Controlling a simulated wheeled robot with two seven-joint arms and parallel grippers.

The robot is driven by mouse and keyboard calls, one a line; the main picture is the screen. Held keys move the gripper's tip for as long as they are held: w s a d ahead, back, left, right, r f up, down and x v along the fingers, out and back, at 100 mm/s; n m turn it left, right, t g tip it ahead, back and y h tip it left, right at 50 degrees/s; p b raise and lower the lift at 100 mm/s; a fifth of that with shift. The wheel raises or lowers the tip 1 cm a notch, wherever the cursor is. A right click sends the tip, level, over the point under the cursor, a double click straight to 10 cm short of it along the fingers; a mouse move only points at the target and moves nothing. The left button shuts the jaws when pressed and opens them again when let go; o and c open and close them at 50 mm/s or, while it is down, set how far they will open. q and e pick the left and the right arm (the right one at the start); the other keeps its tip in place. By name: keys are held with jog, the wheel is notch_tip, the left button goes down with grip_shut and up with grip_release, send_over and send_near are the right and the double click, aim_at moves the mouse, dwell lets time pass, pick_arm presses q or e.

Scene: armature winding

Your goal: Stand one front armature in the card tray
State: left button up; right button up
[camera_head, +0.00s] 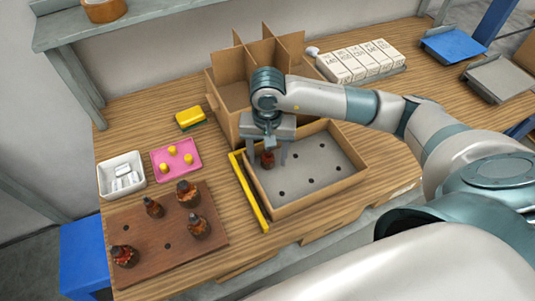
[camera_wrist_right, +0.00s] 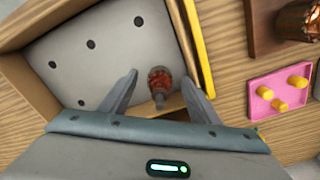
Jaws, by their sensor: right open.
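The card tray (camera_head: 327,193) is a shallow cardboard box with a grey floor that has several dark holes. One armature (camera_head: 267,159), dark with a reddish-brown winding, stands in the tray near its back left corner; it also shows in the right wrist view (camera_wrist_right: 160,84). My right gripper (camera_head: 268,158) is open over that corner, with its fingers on either side of this armature and apart from it. More armatures stand on the brown wooden board (camera_head: 150,270) at the front left, including one at the board's back edge (camera_head: 188,194). My left gripper is not in view.
A yellow strip (camera_head: 248,192) lies along the tray's left side. A pink plate (camera_head: 166,172) with yellow pegs, a white bin (camera_head: 104,178) and a yellow sponge-like block (camera_head: 190,118) stand left. A divided cardboard box (camera_head: 225,85) and white boxes (camera_head: 360,60) stand behind.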

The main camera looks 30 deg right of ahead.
jog(key=shift+r, duration=0.15)
jog(key=shift+r+p, duration=1.5)
jog(key=shift+r, duration=3.4)
jog(key=o, duration=0.6)
jog(key=shift+c, duration=0.2)
jog(key=shift+r, duration=0.5)
notch_tip(320, 180, up, 16)
jog(key=b, duration=0.4)
jog(key=shift+r, duration=0.15)
jog(key=shift+r, duration=0.15)
